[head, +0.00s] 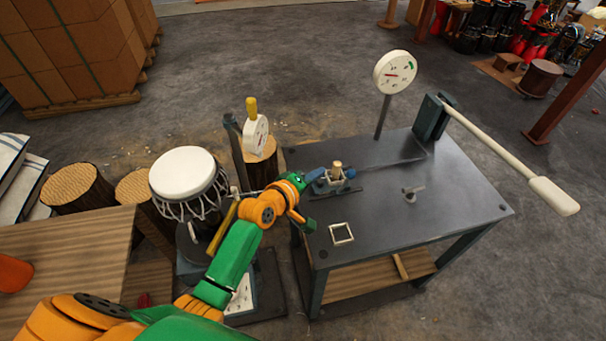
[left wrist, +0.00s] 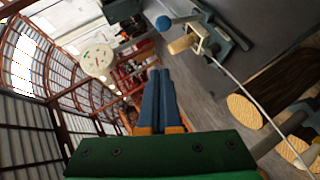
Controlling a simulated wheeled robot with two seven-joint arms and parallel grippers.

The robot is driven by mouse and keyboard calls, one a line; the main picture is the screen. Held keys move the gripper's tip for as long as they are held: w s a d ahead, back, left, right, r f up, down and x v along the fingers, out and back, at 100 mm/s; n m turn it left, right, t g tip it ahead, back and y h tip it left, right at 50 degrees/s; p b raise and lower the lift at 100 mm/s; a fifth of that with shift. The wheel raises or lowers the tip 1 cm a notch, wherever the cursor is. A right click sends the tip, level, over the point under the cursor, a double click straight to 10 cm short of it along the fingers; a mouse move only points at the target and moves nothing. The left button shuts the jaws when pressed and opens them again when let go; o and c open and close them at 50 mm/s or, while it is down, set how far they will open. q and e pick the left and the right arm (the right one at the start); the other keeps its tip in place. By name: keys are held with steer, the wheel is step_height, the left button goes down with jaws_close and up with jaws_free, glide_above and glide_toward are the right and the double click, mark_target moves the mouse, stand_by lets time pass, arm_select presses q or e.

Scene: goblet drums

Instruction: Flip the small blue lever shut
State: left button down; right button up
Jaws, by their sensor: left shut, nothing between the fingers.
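The small blue lever shows as a blue knob (head: 351,173) on the right side of a small metal fitting (head: 333,183) on the dark workbench. The knob also shows at the top of the left wrist view (left wrist: 163,22), beside a wooden peg (left wrist: 181,45). My left gripper (head: 316,174) is at the left side of the fitting, apart from the knob. In the left wrist view its two blue fingers (left wrist: 160,90) are together and hold nothing. My right gripper is in neither view.
The bench (head: 450,190) carries a round gauge (head: 395,72) on a post and a long pale-handled lever (head: 500,145). A goblet drum (head: 184,173) stands left of the bench.

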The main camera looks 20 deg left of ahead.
arm_select(q)
steer(key=v, duration=0.4)
steer(key=shift+s+d+r, duration=0.1)
steer(key=shift+d+r, duration=0.05)
steer(key=shift+d, duration=0.15)
steer(key=shift+d, duration=0.15)
